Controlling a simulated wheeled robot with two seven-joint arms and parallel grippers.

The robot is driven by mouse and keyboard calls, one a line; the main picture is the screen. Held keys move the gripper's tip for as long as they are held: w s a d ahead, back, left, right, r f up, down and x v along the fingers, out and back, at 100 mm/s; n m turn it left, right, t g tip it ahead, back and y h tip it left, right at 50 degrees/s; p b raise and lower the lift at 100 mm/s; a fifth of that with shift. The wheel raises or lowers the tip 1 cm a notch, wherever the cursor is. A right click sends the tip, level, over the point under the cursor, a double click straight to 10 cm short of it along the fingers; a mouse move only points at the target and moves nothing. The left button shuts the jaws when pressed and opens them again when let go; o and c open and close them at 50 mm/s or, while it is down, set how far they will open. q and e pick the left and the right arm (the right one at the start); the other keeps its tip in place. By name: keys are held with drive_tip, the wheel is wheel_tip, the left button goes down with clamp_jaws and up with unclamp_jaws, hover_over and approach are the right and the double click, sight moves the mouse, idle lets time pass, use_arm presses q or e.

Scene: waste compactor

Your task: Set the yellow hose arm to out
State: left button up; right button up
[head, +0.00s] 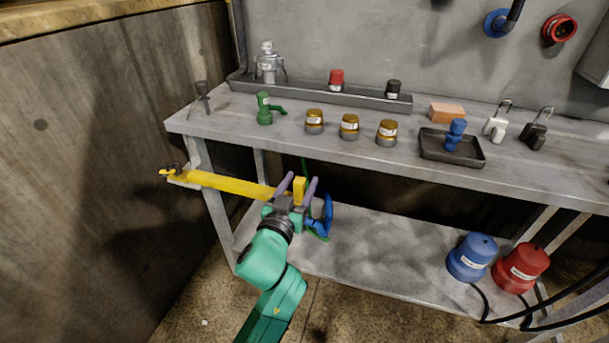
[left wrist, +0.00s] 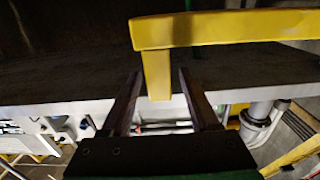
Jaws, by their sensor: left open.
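The yellow hose arm (head: 236,186) runs along the front of the bench below the table top, from a pivot (head: 173,172) at the left leg to a bent end on the right. My left gripper (head: 299,182) is open, with its two purple fingers on either side of the yellow end piece. In the left wrist view the yellow arm (left wrist: 225,29) crosses the top, and its downturned end (left wrist: 156,74) sits between the open fingers (left wrist: 157,82). I cannot tell whether a finger touches it. My right gripper is not in view.
A blue hose loop (head: 327,215) hangs just right of my gripper. The lower shelf (head: 370,250) is bare in the middle, with a blue canister (head: 471,257) and a red canister (head: 520,267) at its right. Gold-topped jars and padlocks stand on the bench top (head: 220,125).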

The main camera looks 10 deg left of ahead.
use_arm(q)
drive_tip(key=w, duration=0.3)
drive_tip(key=shift+d, duration=0.1)
clamp_jaws()
idle(1.3)
